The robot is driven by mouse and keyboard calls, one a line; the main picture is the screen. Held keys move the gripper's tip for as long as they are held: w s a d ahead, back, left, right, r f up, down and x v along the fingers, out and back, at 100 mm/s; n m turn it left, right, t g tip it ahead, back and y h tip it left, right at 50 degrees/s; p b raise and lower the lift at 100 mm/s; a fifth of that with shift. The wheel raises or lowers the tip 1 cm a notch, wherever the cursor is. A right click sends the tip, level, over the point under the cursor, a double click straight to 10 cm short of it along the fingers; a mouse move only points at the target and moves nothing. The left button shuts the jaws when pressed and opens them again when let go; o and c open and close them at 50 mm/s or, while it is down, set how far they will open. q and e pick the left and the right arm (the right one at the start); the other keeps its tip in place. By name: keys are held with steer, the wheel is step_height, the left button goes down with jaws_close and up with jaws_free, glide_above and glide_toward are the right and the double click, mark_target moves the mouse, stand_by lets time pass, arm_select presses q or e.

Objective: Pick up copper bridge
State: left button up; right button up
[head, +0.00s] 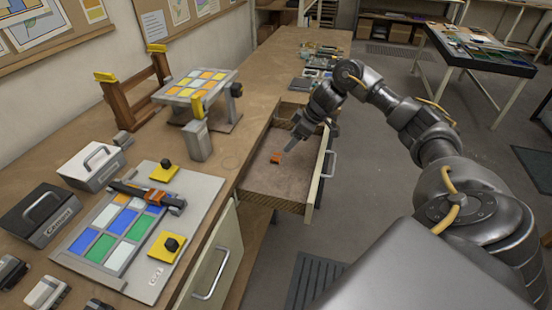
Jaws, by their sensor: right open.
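A small copper-orange piece (277,158), which looks like the copper bridge, lies on the floor of the open drawer (258,186). My right gripper (293,148) reaches into the drawer from the back right, pointing down and left. It is open and empty, just to the upper right of the piece, with a small gap between them in the picture. The height of its fingertips above the drawer floor is hard to tell. My left gripper is not in view.
The drawer front (320,172) with its handle stands out from the workbench. A second coloured panel (222,76) stands behind. The drawer floor around the piece is clear.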

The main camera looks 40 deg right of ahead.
mark_target(276, 156)
steer(key=x, duration=0.4)
steer(key=shift+w+a, duration=0.2)
steer(key=shift+f, duration=0.3)
steer(key=x, duration=0.3)
steer(key=shift+w+f+p, duration=0.15)
steer(key=shift+f+p, duration=0.15)
steer(key=shift+f, duration=0.05)
steer(key=shift+w+a+f, duration=0.15)
steer(key=shift+w+f, duration=0.1)
steer(key=shift+f, duration=0.25)
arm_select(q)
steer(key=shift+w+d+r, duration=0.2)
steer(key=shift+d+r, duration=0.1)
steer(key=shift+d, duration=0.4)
arm_select(e)
steer(key=shift+c, duration=0.4)
steer(key=c, duration=1)
